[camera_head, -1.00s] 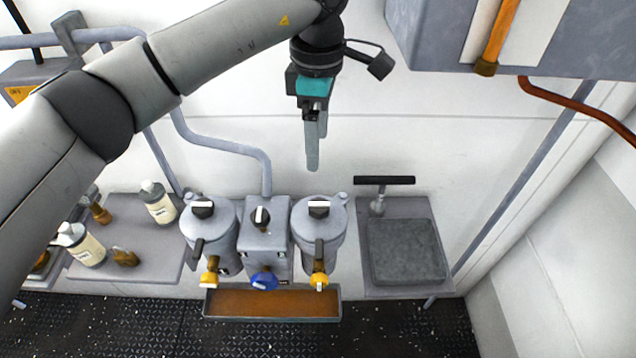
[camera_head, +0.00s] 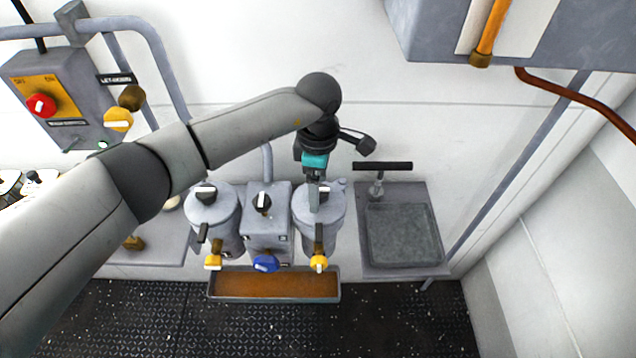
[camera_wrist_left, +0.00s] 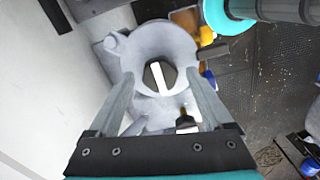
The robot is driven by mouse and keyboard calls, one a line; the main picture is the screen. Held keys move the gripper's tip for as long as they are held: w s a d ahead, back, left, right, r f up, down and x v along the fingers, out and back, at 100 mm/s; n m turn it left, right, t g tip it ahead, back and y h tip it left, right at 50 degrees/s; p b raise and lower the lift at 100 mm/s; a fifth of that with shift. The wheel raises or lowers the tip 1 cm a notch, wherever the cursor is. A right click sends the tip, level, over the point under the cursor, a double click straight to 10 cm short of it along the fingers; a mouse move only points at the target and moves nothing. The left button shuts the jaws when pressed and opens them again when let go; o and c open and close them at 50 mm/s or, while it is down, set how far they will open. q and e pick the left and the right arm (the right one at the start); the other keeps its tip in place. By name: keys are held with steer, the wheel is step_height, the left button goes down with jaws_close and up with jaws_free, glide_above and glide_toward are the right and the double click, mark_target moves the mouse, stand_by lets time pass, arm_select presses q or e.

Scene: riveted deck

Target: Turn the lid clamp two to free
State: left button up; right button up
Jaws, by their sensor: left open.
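Two grey canisters stand side by side, left (camera_head: 212,211) and right (camera_head: 329,208), each with a black clamp knob with a white bar on its lid. My left gripper (camera_head: 316,204) is above the right canister, pointing down. In the left wrist view, the open fingers of my left gripper (camera_wrist_left: 158,82) straddle the right canister's clamp knob (camera_wrist_left: 159,77), with gaps on both sides. No number shows clearly on either clamp. The left canister's clamp knob (camera_head: 206,192) is clear of the gripper.
A grey box with a knob (camera_head: 262,202) stands between the canisters. Yellow (camera_head: 318,263) and blue (camera_head: 265,264) valve handles hang in front, over a brown-bottomed tray (camera_head: 275,298). A T-handle (camera_head: 382,166) rises behind the basin at right. A switch box (camera_head: 65,95) is on the left.

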arm_select(q)
steer(key=shift+c, duration=0.3)
jaws_close()
stand_by(0.5)
steer(key=shift+n, duration=0.3)
steer(key=n+b, duration=0.1)
steer(key=n, duration=0.1)
steer(key=shift+f+n, duration=0.1)
steer(key=shift+n, duration=0.3)
steer(key=n+b, duration=0.2)
steer(key=n, duration=0.3)
steer(key=n+b, duration=0.1)
steer(key=n, duration=0.4)
steer(key=shift+s+n, duration=0.1)
steer(key=shift+n, duration=2.1)
